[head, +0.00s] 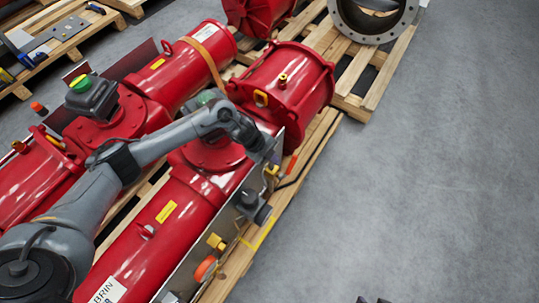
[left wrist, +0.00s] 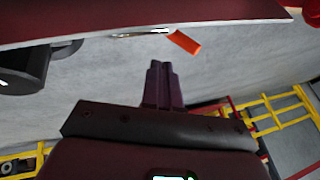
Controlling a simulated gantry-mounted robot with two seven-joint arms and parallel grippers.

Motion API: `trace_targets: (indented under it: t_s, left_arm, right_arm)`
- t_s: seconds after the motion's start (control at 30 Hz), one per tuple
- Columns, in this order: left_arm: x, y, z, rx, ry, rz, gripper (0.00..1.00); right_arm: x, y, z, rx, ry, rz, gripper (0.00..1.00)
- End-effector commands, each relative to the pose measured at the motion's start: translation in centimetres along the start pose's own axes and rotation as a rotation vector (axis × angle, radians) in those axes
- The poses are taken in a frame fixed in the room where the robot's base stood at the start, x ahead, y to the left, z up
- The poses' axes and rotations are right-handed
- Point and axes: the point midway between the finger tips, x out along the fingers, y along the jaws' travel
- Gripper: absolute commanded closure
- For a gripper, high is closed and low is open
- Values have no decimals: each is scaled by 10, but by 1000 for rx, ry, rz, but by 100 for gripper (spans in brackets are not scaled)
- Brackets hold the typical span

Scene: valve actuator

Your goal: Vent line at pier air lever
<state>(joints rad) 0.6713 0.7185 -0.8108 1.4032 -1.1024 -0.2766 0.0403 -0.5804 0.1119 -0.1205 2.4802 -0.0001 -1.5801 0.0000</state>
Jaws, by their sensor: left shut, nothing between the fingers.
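The air lever, a small orange-red handle (head: 291,165), stands at the side of the near red valve actuator (head: 185,205), beside its metal panel. It also shows in the left wrist view (left wrist: 184,41), past my fingertips and slightly right of them. My left gripper (left wrist: 159,66) is shut and empty, with a visible gap to the lever. In the head view my left arm reaches across the actuator and its hand is close to the panel; the fingertips are hard to make out. Small dark tips at the bottom edge may be my right gripper (head: 373,300); their state is unclear.
Brass fittings (head: 216,242) and a dark grey device (head: 252,207) sit along the panel. A second red actuator (head: 100,125) lies to the left. Wooden pallets (head: 375,85) carry the parts. The grey floor (head: 430,190) at right is clear. Yellow railing (left wrist: 275,112) shows in the wrist view.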

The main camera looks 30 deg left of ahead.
Motion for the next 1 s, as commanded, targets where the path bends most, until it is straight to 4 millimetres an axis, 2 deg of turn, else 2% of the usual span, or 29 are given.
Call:
trace_targets:
  t_s: [0.03,0.2,0.27,0.4,0.63,1.0]
  left_arm:
    - [16,2,2,-1,1,0,100]
    - [47,1,2,0,1,-1,100]
    - [57,1,1,0,1,-1,100]
    - [71,-12,4,0,0,-4,100]
    - [82,-22,6,-1,-1,-2,100]
    - [83,-25,5,0,-1,-1,100]
  right_arm:
    - [11,0,4,-1,-1,1,57]
    - [28,1,10,-5,-2,5,57]
    - [33,1,11,-7,-2,6,57]
    - [46,2,16,-12,-3,10,57]
    - [56,2,19,-12,-3,10,57]
    - [56,0,18,-5,-1,4,57]
